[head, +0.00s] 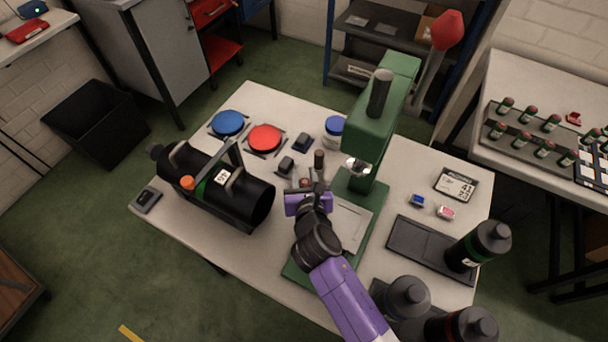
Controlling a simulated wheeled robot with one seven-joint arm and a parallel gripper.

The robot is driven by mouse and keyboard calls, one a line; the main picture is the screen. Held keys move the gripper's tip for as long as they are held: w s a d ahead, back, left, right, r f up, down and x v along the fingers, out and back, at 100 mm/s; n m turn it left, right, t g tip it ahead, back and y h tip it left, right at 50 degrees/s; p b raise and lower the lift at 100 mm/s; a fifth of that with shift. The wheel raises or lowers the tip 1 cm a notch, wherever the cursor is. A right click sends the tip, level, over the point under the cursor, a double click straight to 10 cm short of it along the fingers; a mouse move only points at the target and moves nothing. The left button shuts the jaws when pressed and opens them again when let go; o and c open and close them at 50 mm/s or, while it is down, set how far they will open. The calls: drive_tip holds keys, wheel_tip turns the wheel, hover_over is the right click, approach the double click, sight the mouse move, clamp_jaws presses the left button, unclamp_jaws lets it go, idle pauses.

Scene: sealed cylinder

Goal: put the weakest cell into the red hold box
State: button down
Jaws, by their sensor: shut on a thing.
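My gripper (308,193) is at the middle of the table, just left of the green press. It is shut on a small, partly hidden thing that I cannot identify. An upright dark piece with a brown top (319,159) shows just beyond the fingers; I cannot tell whether it is held. No thing is clearly labelled as a cell. Several small dark bottles with red caps (551,122) stand in a grey tray on the right-hand table.
A large black cylinder (240,203) lies on the table's left side. The tall green press (372,120) stands beside my arm. Red (265,138) and blue (228,123) discs lie behind. Black bottles (484,243) crowd the front right. A black bin (97,123) stands on the floor.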

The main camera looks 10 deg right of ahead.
drive_tip(key=shift+f, duration=0.1)
drive_tip(key=c, duration=1.1)
unclamp_jaws()
